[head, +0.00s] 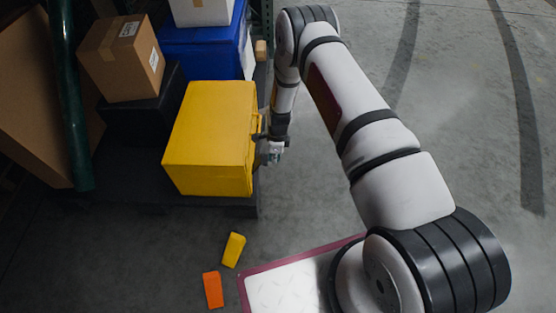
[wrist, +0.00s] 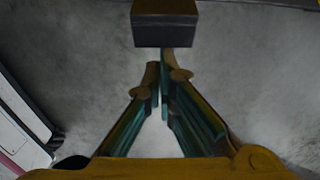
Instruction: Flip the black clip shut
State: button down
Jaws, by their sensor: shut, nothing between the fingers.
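The yellow tote (head: 208,140) stands on a dark low platform, its right side facing my arm. A small dark part (head: 259,136) shows at its right edge beside my gripper; I cannot tell surely whether it is the black clip or part of my gripper. My gripper (head: 272,154) points down close beside that side. In the wrist view my gripper (wrist: 163,75) has its fingers together with nothing between them. A dark block (wrist: 165,30), possibly the black clip, shows just past the fingertips. I cannot tell whether they touch, and its hinge is not visible.
A blue tote (head: 205,50) with a white box (head: 200,10) on it stands behind. A cardboard box (head: 122,58) sits on a black tote (head: 145,115) at left, near a green post (head: 68,100). Yellow (head: 233,250) and orange (head: 213,290) blocks lie on the floor. The floor at right is clear.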

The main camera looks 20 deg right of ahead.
jog(key=a+r+h+b, duration=0.1)
jog(key=a+r+h, duration=0.1)
jog(key=shift+w+a+g+b, duration=0.3)
jog(key=shift+w+a+b, duration=0.05)
jog(key=shift+w, duration=0.05)
jog(key=shift+r, duration=0.1)
jog(key=shift+r+p, duration=0.4)
jog(key=shift+r, duration=0.35)
jog(key=shift+d, duration=0.15)
